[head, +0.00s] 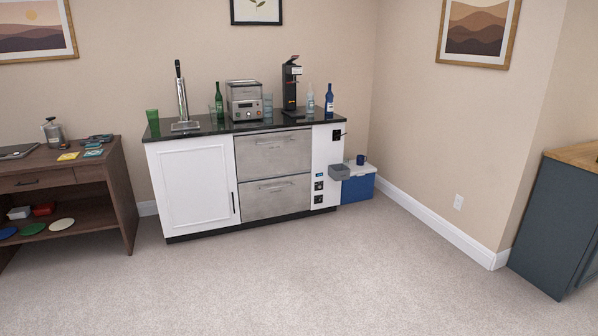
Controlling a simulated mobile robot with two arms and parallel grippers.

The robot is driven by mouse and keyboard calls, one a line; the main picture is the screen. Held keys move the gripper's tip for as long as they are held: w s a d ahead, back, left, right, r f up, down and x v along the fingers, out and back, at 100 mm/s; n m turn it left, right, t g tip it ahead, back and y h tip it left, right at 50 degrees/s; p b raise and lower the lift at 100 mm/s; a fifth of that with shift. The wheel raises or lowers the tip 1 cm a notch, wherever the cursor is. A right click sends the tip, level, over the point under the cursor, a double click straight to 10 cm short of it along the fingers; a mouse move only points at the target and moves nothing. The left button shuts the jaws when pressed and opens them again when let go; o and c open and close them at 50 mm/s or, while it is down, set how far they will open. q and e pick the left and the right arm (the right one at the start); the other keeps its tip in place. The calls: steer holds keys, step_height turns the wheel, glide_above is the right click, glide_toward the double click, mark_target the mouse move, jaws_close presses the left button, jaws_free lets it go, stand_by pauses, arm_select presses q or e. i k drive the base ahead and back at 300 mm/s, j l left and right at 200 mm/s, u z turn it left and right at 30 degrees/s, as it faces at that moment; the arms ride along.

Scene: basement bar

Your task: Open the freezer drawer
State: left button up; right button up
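A white bar cabinet with a black countertop (220,127) stands against the back wall. Two stainless steel drawers are set in its middle, an upper drawer (273,155) and a lower drawer (275,198). Both look closed, each with a bar handle near its top edge. I cannot tell from any label which one is the freezer drawer. Neither of my grippers shows in the head view.
A white cabinet door (195,185) is left of the drawers. A blue cooler (358,185) stands right of the cabinet. A brown desk (105,190) is at the left, a dark cabinet (555,225) at the right. The carpet (300,275) in front is clear. Bottles and appliances stand on the countertop.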

mark_target(275, 196)
steer(key=i+j, duration=0.1)
steer(key=i, duration=4.65)
steer(key=l, duration=0.1)
